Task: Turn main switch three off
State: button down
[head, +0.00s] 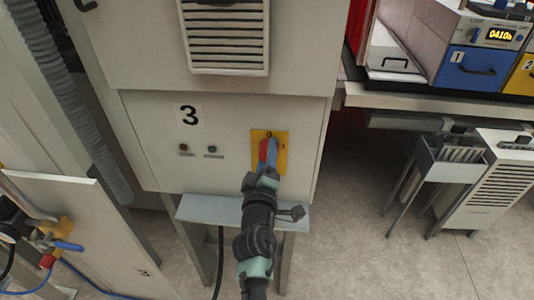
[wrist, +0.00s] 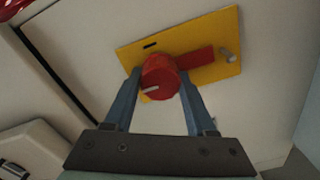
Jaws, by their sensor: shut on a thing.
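Main switch three is a red rotary knob (head: 263,150) on a yellow plate (head: 283,138), on the light cabinet front marked 3. The plate bears a 0 at its top and a mark at its right. In the wrist view the knob (wrist: 161,84) has a white mark on its face, and a red bar (wrist: 197,58) reaches from it across the yellow plate (wrist: 215,45). My gripper (wrist: 160,76) is shut on the knob, with one blue finger on each side. In the head view my gripper (head: 268,160) covers the lower plate. I cannot tell the switch's setting for sure.
A grey shelf (head: 205,210) juts out below the panel, under my arm. Two small buttons (head: 212,150) sit left of the switch. A vented box (head: 226,40) is above. A grey hose (head: 75,105) hangs at left. Open floor (head: 345,220) lies to the right.

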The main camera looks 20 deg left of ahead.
dwell(0.5)
jog(key=shift+c, duration=1.1)
grip_release()
jog(key=shift+s, duration=0.1)
jog(key=p+v, duration=0.5)
jog(key=v, duration=0.7)
jog(key=shift+s, duration=0.4)
jog(key=shift+d, duration=0.15)
